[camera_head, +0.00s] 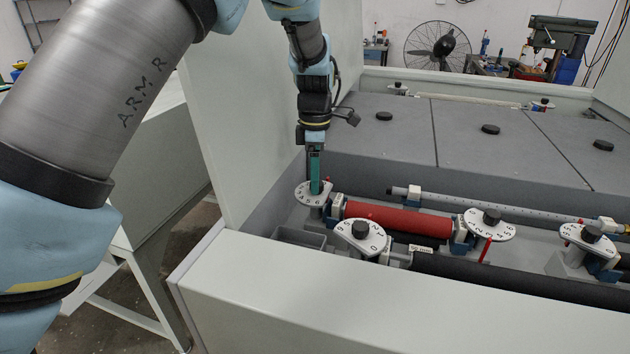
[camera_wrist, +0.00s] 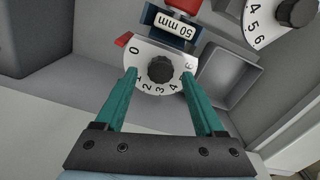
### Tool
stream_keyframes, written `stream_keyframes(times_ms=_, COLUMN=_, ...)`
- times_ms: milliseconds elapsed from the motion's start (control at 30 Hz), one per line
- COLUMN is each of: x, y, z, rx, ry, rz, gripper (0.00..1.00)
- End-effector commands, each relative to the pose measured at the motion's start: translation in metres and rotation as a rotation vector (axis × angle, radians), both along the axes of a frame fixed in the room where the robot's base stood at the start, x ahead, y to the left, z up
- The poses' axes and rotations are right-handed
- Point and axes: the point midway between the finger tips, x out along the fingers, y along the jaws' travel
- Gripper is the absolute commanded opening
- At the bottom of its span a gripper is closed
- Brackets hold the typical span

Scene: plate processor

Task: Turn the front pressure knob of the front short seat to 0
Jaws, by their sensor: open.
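My gripper (camera_head: 315,190) points down at a round black knob on a white numbered dial (camera_head: 308,197) at the left end of the red roller (camera_head: 398,218). In the wrist view, the black knob (camera_wrist: 159,68) lies between the two green fingertips (camera_wrist: 159,74), which are open on either side of it. The dial's 0 is at its upper left, close to a red tab (camera_wrist: 124,39). Contact between fingers and knob cannot be told. The pictures do not label which seat this is.
A second dial (camera_head: 362,238) stands close by in front; it also shows at the wrist view's upper right (camera_wrist: 268,20). Other dials (camera_head: 490,224) (camera_head: 588,238) stand to the right. A light panel (camera_head: 265,100) rises behind my gripper, and the front casing wall (camera_head: 330,300) is nearest.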

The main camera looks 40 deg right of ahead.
Motion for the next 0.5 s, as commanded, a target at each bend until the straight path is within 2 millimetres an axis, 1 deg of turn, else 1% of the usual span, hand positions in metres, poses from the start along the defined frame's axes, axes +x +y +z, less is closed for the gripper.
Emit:
stream_keyframes(times_ms=300, x=0.000, y=-0.001, z=0.060, rx=-0.006, ry=-0.002, rz=0.001, gripper=0.71)
stream_keyframes(times_ms=400, x=0.001, y=0.000, z=0.075, rx=-0.004, ry=-0.002, rz=0.000, gripper=0.71)
stream_keyframes(times_ms=500, x=0.000, y=0.000, z=0.086, rx=-0.003, ry=-0.002, rz=0.000, gripper=0.71)
